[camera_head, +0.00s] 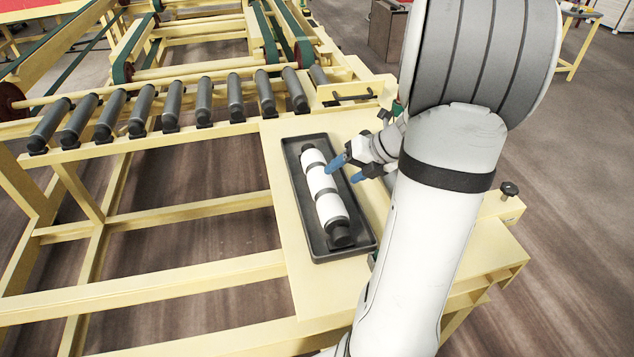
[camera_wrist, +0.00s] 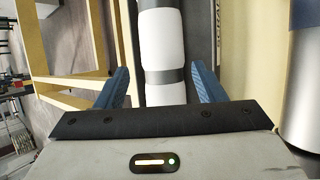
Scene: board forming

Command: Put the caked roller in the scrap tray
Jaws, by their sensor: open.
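The roller (camera_head: 325,193), white with dark grey bands and dark ends, lies lengthwise in a shallow dark tray (camera_head: 345,254). Lettering on the tray's edge in the wrist view is too small to read surely. My gripper (camera_head: 347,171) is open and empty, with blue fingers close to the roller's upper right side in the head view. In the wrist view the roller (camera_wrist: 162,45) runs between the two fingers (camera_wrist: 159,80), which stand apart from it on either side. Part of the tray (camera_wrist: 203,25) shows beside it there. The roller's near end is hidden by my gripper in the wrist view.
The tray rests on a pale yellow bench top (camera_head: 285,215). A conveyor with several dark rollers (camera_head: 203,103) stands at the left, with open yellow frame beams below. A dark knob (camera_head: 508,189) stands at the right. My arm covers the bench's right side.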

